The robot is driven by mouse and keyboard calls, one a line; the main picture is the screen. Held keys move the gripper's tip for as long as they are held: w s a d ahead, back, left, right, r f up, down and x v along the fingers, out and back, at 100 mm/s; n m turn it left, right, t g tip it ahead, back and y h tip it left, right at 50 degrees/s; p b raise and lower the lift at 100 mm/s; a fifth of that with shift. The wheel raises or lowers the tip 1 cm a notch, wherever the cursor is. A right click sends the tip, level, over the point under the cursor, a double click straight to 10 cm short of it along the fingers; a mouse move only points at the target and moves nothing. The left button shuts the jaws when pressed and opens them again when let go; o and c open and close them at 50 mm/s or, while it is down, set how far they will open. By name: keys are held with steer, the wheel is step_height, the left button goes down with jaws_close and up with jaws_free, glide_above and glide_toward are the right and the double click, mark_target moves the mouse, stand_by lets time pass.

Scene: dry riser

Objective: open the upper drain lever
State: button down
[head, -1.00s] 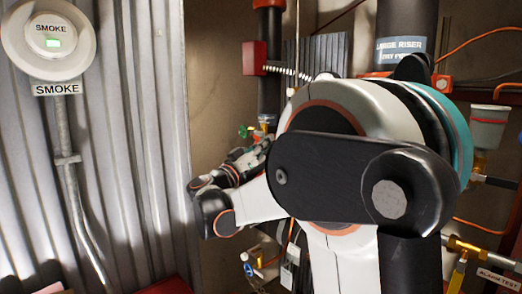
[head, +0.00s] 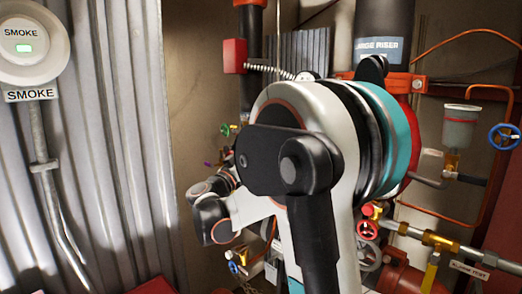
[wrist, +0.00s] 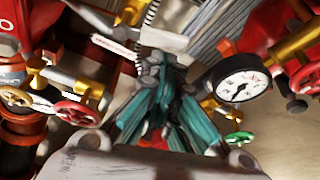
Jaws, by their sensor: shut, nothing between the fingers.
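My gripper (wrist: 165,70) shows in the wrist view with its teal-and-grey fingers together and nothing between them. It points into a crowd of valves and pipes. In the head view my own arm hides the gripper. I cannot tell which part is the upper drain lever in either view. All stand apart from the fingers in the picture.
A pressure gauge (wrist: 243,86) sits right of my fingers. In the head view a corrugated wall (head: 110,130) with a smoke detector (head: 30,40) stands at left. At right are a blue handwheel (head: 504,136), a red handwheel (head: 367,230) and a yellow lever (head: 430,272) near an alarm test label (head: 468,268).

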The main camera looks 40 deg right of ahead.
steer(key=shift+f+n+t+b, duration=0.3)
steer(key=shift+f+n+b, duration=0.15)
steer(key=shift+n, duration=0.55)
steer(key=f+n+t+y+b, duration=0.1)
steer(key=n, duration=0.3)
steer(key=s+f+n+y+b, duration=0.1)
steer(key=f+n+b, duration=0.1)
steer(key=n, duration=0.2)
steer(key=s+f+n+t+y+b, duration=0.1)
steer(key=f+n, duration=0.1)
steer(key=n, duration=0.2)
steer(key=shift+d+t+y+b, duration=0.1)
steer(key=shift+t+y+b, duration=0.2)
steer(key=shift+y+b, duration=0.1)
steer(key=shift+s, duration=0.25)
steer(key=shift+w, duration=0.15)
